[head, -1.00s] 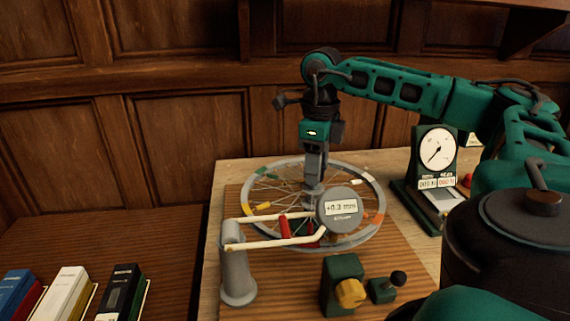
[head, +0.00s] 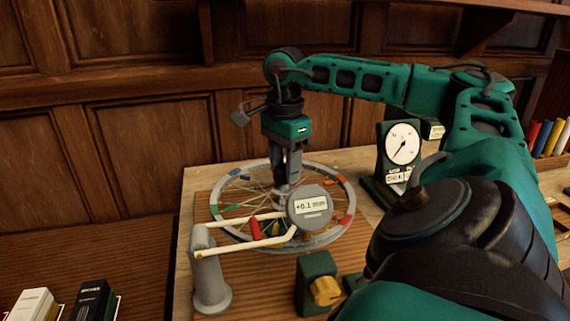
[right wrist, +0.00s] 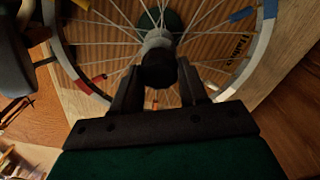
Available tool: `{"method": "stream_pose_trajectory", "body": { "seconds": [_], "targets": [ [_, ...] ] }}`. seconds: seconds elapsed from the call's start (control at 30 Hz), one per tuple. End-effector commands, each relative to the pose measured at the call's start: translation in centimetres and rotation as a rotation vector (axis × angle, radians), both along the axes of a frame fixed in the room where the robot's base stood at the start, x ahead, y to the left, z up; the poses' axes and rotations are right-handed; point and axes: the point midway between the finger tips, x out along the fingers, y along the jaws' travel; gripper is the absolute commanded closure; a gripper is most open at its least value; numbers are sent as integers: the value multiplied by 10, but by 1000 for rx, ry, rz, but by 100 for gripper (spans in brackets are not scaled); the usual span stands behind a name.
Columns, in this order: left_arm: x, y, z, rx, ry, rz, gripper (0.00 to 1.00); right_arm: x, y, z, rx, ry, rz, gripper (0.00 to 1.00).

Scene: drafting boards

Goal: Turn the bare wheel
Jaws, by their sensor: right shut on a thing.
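The spoked wheel (head: 329,239) lies flat on the board, its grey rim and spokes carrying coloured marks. My right gripper (head: 281,186) points straight down over the wheel's middle. In the right wrist view the gripper (right wrist: 158,88) has its two fingers on either side of the dark hub end (right wrist: 157,66) and is shut on it. The rim (right wrist: 262,45) curves around beyond the fingers. A round readout (head: 310,205) showing +0.1 mm stands at the wheel's near side and hides part of it. My left gripper is not in view.
A grey post (head: 209,270) with pale arms reaches over the wheel's near side. A green block with a yellow knob (head: 325,290) stands in front. A dial gauge (head: 402,144) stands behind right. Books (head: 92,300) are at lower left.

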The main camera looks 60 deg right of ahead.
Motion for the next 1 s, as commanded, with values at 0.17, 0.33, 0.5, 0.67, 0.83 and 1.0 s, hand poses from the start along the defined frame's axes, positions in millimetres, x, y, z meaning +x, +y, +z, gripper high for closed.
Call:
{"method": "stream_pose_trajectory", "body": {
  "seconds": [0.17,0.33,0.5,0.67,0.83,1.0],
  "targets": [
    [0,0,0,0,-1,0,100,0,1,-2,4,5,170,100],
    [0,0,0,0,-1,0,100,1,1,-2,5,6,332,100],
    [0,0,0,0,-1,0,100,2,1,-2,6,6,494,100],
    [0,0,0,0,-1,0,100,2,1,-2,6,6,645,100],
    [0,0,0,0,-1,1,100,3,2,-3,6,6,807,100],
    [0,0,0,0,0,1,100,4,2,-3,6,5,968,100]
  ]
}}
